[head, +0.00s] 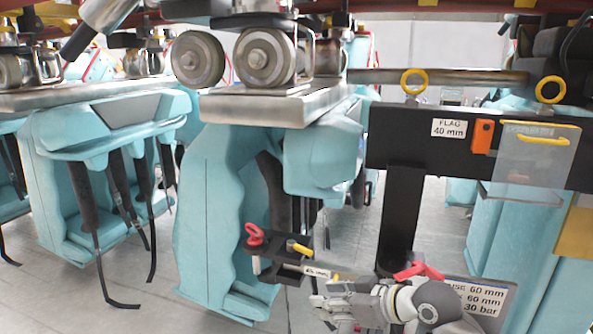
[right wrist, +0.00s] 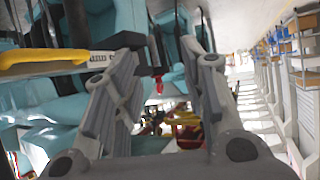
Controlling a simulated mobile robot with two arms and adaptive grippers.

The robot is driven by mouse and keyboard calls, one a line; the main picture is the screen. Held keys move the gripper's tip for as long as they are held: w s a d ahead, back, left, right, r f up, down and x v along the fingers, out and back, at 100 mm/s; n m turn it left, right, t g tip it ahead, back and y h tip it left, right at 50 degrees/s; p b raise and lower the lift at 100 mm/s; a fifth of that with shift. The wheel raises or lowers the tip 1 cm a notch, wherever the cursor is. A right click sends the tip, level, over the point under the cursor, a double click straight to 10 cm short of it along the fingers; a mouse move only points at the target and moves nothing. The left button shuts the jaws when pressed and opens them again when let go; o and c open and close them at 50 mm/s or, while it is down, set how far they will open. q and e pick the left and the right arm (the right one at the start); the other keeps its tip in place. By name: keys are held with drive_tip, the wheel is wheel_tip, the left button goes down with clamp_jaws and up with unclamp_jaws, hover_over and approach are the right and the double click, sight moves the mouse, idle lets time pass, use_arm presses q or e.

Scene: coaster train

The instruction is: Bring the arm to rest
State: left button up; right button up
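My right gripper (head: 345,300) shows low in the head view, its arm coming in from the lower right, beside a small black bracket (head: 287,258) with red and yellow parts. In the right wrist view my right gripper (right wrist: 168,55) has its two grey fingers well apart, with nothing held between them. A yellow bar (right wrist: 42,58) with a small white label lies just left of the left fingertip; I cannot tell whether they touch. My left gripper cannot be made out in the head view.
A black beam (head: 395,128) with a "FLAG 40 mm" label (head: 449,127), an orange block (head: 482,136) and a clear plate (head: 535,165) stands above my right arm. Teal seats (head: 215,210) hang below the wheels (head: 265,57). Grey floor (head: 130,285) shows at lower left.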

drive_tip(key=s+d+f+m+g+h, duration=0.1)
drive_tip(key=s+d+f+m+h, duration=0.25)
drive_tip(key=s+f, duration=1.15)
drive_tip(key=s+d+f+m+g+h, duration=0.25)
drive_tip(key=s+d, duration=0.25)
drive_tip(key=s, duration=0.4)
drive_tip(key=s+d+f+m+g+h, duration=0.1)
drive_tip(key=s+d+f+m+h, duration=0.25)
drive_tip(key=s, duration=0.65)
wheel_tip(320, 180, down, 28)
drive_tip(key=s+d+n+g, duration=0.1)
drive_tip(key=n, duration=0.1)
use_arm(q)
drive_tip(key=shift+s+d, duration=0.3)
drive_tip(key=shift+s, duration=0.05)
use_arm(e)
drive_tip(key=s+d+f+g, duration=0.1)
drive_tip(key=s+d+f, duration=0.2)
drive_tip(key=s+f, duration=1.1)
drive_tip(key=shift+s+f, duration=0.3)
drive_tip(key=shift+s, duration=0.9)
